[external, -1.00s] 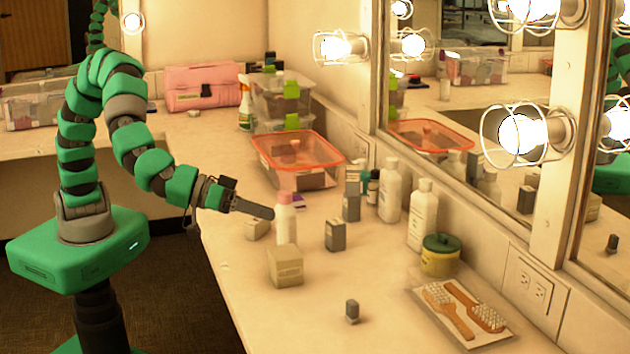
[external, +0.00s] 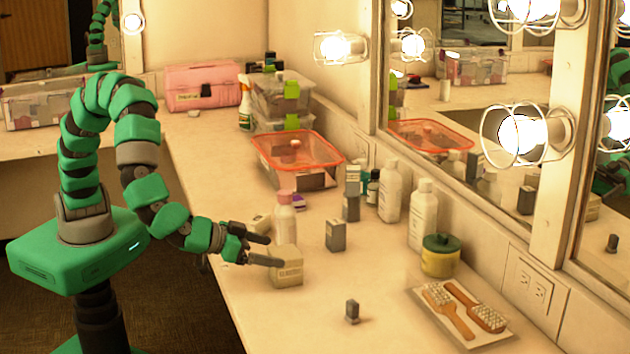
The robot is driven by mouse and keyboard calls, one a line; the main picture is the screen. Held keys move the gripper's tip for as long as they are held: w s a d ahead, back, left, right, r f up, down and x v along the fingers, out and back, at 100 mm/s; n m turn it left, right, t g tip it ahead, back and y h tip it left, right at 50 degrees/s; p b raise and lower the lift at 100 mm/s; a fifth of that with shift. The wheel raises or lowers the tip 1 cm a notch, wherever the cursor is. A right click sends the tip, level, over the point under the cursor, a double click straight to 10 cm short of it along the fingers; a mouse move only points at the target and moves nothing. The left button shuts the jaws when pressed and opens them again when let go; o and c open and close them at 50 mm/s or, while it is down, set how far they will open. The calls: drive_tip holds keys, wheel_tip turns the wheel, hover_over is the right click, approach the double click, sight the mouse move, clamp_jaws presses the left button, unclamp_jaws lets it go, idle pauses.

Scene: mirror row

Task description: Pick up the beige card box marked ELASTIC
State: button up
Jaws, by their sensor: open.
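The beige card box (external: 287,273) stands upright on the counter near its front edge, with small dark lettering on its front that is too small to read surely. My gripper (external: 268,251) is open, with its two dark fingers reaching from the left to the box's upper left part. One finger passes in front of the box's upper left edge and the other lies behind and above it. I cannot tell whether either finger touches the box.
A white bottle with a pink cap (external: 284,220) stands close behind the box. A smaller pale box (external: 260,222) lies near it. A brush tray (external: 492,338) is front right.

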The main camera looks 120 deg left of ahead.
sight(282, 253)
drive_tip(key=shift+b+x, duration=1.05)
drive_tip(key=shift+x, duration=2.35)
drive_tip(key=shift+w+d+r, duration=0.15)
drive_tip(key=shift+r, duration=0.05)
drive_tip(key=c, duration=1.1)
